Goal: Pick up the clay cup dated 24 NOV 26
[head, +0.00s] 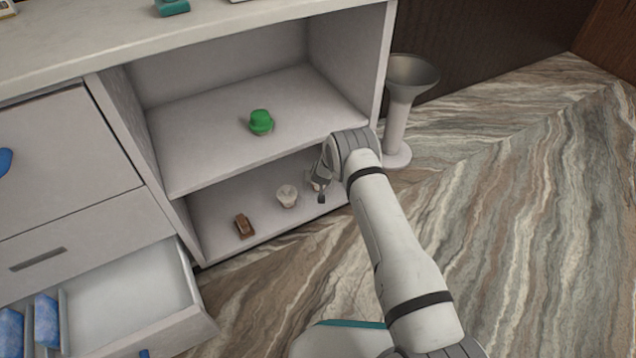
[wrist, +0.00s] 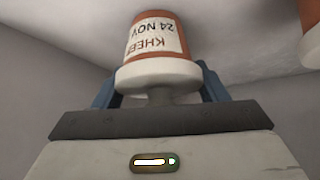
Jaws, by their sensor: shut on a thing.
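A clay cup (wrist: 155,40) in the wrist view is terracotta with a white label and a pale rim. The label appears upside down and reads "24 NOV" under part of "KHEE"; the year is not visible. My gripper (wrist: 158,86) is shut on this cup, with blue fingers on both sides of its pale end. In the head view my gripper (head: 321,181) is inside the lower shelf at its right side, and my wrist mostly hides the held cup. I cannot tell whether the cup touches the shelf.
A pale cup (head: 287,196) and a brown object (head: 244,226) stand on the lower shelf, left of my gripper. A second terracotta object (wrist: 312,40) is cut off at the wrist view's right edge. A green item (head: 261,122) sits on the shelf above. An open drawer (head: 130,300) juts out at lower left.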

